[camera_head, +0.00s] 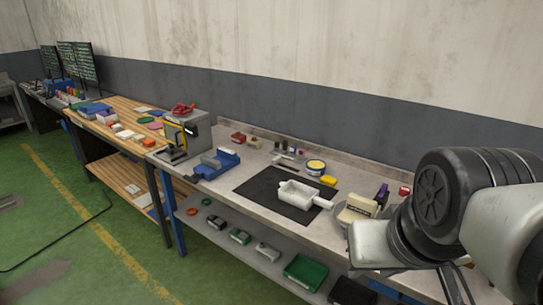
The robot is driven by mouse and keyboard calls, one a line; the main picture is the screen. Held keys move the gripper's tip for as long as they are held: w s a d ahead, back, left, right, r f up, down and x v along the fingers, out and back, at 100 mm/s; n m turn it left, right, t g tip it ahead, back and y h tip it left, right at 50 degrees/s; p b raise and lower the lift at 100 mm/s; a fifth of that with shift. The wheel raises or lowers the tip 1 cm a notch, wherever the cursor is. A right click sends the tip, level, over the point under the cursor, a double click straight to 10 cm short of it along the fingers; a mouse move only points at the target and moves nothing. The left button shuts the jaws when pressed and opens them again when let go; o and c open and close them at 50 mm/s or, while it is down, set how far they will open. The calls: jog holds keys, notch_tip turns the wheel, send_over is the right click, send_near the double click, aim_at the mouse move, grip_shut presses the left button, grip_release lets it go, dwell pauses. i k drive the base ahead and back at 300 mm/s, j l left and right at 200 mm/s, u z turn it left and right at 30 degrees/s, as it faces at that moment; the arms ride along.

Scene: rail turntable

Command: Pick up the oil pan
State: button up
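A white, open, box-shaped pan with a short stub at its right end, which looks like the oil pan (297,194), sits on a black mat (258,188) on the grey workbench. My arm fills the right side of the picture, to the right of the pan and apart from it. I cannot make out my gripper's fingers there.
A blue tray (219,163) and a grey machine (190,132) stand left of the mat. A round yellow tin (315,167) is behind the pan. A beige object (357,208) stands between the pan and my arm. A green bin (305,272) is on the lower shelf.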

aim_at(303, 197)
jog(key=k+l+z, duration=0.2)
jog(key=z, duration=0.95)
jog(key=u, duration=1.3)
jog(key=i+j+z, duration=0.15)
jog(key=z, duration=0.2)
jog(key=i+j+z, duration=0.2)
jog(key=z, duration=0.15)
jog(key=i+j+z, duration=0.15)
jog(key=j+z, duration=0.2)
jog(key=i+j+z, duration=0.1)
jog(key=j, duration=0.25)
jog(key=i+j, duration=0.15)
jog(key=j, duration=0.15)
jog(key=i+j+z, duration=0.15)
jog(key=j, duration=0.7)
jog(key=i+j, duration=0.1)
jog(key=j, duration=0.35)
jog(key=j+u, duration=0.1)
jog(key=j, duration=0.4)
jog(key=i, duration=0.05)
